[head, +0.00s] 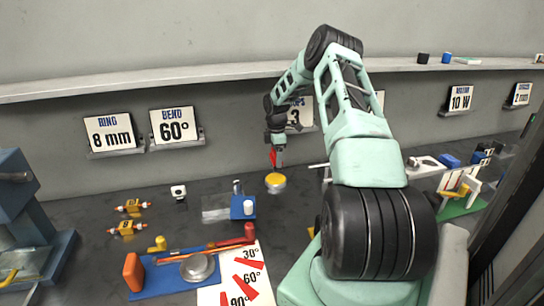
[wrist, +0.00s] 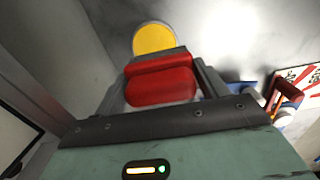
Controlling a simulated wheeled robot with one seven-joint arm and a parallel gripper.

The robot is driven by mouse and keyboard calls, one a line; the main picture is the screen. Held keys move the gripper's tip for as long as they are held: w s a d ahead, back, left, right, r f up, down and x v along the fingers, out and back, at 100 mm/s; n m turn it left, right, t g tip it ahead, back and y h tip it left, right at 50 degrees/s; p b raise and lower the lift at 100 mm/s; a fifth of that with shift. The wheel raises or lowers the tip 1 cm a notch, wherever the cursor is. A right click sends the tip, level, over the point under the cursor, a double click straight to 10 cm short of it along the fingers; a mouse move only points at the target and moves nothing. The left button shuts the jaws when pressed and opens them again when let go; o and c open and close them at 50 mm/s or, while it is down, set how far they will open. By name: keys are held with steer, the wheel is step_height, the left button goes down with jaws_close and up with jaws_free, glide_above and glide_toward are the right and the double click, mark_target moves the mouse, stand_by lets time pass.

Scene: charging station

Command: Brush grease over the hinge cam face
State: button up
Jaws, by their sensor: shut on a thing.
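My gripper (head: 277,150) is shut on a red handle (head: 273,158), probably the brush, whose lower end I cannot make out. In the wrist view the red handle (wrist: 160,80) fills the space between the fingers. Just below my gripper in the head view is a round tin with a yellow top (head: 275,180), perhaps the grease. It shows as a yellow disc (wrist: 153,38) beyond the red handle in the wrist view. I cannot tell whether the brush touches it. I cannot tell for certain which part is the hinge cam face.
A blue plate (head: 160,284) carries a silver disc (head: 197,267) and an orange block (head: 133,272) at front left. Beside it lies a white angle card (head: 240,280). A blue block with a white cap (head: 243,207) stands nearby. A green-based fixture (head: 461,200) is at right.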

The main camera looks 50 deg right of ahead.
steer(key=shift+w+r, duration=0.15)
steer(key=shift+w, duration=0.05)
steer(key=shift+w+d+r, duration=0.1)
steer(key=shift+d+r, duration=0.15)
steer(key=shift+d, duration=0.05)
steer(key=shift+f, duration=0.1)
steer(key=f+b, duration=0.1)
steer(key=f, duration=0.1)
steer(key=f+b, duration=0.2)
steer(key=f, duration=0.1)
steer(key=shift+w+d+f, duration=0.1)
steer(key=shift+d+f, duration=0.05)
steer(key=shift+d, duration=0.05)
steer(key=shift+f+b, duration=0.5)
steer(key=shift+f, duration=0.1)
steer(key=shift+a+f, duration=0.1)
steer(key=shift+f, duration=0.5)
stand_by(1.6)
